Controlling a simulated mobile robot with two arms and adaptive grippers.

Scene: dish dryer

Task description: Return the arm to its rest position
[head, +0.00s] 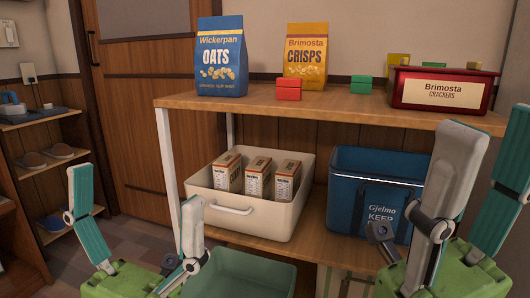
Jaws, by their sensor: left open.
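My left gripper (138,195) is low at the front left, its green-and-grey fingers pointing up and spread wide. It is open with nothing between the fingers. It stands in front of the white drawer-like bin (235,226), to the left of it in the picture. My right gripper (488,125) is at the front right, its fingers also pointing up and apart, with nothing seen between them. It hides part of the shelf's right side and the edge of the blue cooler (350,193). The upper arm links are not in view.
Small cartons (258,178) stand in the white bin. A green bin (240,277) is at the bottom. Open floor lies left.

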